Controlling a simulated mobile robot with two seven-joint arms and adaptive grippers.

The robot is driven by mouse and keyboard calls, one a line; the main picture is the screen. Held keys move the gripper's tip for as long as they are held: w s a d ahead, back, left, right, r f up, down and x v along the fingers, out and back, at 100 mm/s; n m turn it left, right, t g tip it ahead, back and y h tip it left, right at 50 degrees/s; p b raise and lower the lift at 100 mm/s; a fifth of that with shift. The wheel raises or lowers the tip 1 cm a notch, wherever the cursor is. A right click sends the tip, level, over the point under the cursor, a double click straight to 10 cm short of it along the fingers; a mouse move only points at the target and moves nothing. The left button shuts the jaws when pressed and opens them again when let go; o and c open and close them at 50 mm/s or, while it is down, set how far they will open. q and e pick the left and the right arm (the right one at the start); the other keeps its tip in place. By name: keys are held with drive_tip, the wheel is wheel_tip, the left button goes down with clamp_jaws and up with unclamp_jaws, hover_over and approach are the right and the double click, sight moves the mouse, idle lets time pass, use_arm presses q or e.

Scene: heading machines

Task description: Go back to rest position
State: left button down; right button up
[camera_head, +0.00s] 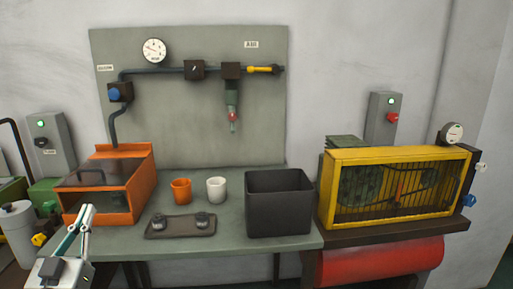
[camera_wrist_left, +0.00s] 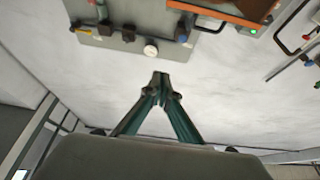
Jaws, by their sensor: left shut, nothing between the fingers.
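My left gripper (camera_head: 88,210) is at the lower left in the head view, pointing up, in front of the near left corner of the orange box. It is shut and empty. In the left wrist view its fingertips (camera_wrist_left: 160,78) meet in front of the bare pale wall. My right gripper does not show in either view.
The grey bench (camera_head: 240,190) carries an orange box (camera_head: 140,200), an orange cup (camera_head: 181,191), a white cup (camera_head: 216,190), a dark tray (camera_head: 180,228) and a black bin (camera_head: 279,203). A yellow-framed machine (camera_head: 330,190) stands right. A grey canister (camera_head: 17,222) is far left.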

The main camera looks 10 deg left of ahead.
use_arm(q)
drive_tip(key=s+d+f+m+g+h+p, duration=0.15)
drive_tip(key=d+f, duration=0.25)
drive_tip(key=f, duration=0.4)
drive_tip(key=d+f+m+g+h, duration=0.15)
drive_tip(key=d+f, duration=0.25)
drive_tip(key=f, duration=0.4)
drive_tip(key=s+d+f+m+g+h, duration=0.1)
drive_tip(key=d+f+g+h, duration=0.2)
drive_tip(key=f, duration=0.4)
drive_tip(key=s+d+f+m+g+h+p, duration=0.1)
drive_tip(key=s+d+f+g, duration=0.4)
drive_tip(key=s+d+f, duration=0.9)
wheel_tip(320, 180, down, 4)
drive_tip(key=s+m+p, duration=0.1)
drive_tip(key=s, duration=0.1)
drive_tip(key=shift+s+d+f+m+g+h, duration=0.15)
drive_tip(key=shift+s+m+g+h, duration=0.15)
drive_tip(key=shift+g+h, duration=0.1)
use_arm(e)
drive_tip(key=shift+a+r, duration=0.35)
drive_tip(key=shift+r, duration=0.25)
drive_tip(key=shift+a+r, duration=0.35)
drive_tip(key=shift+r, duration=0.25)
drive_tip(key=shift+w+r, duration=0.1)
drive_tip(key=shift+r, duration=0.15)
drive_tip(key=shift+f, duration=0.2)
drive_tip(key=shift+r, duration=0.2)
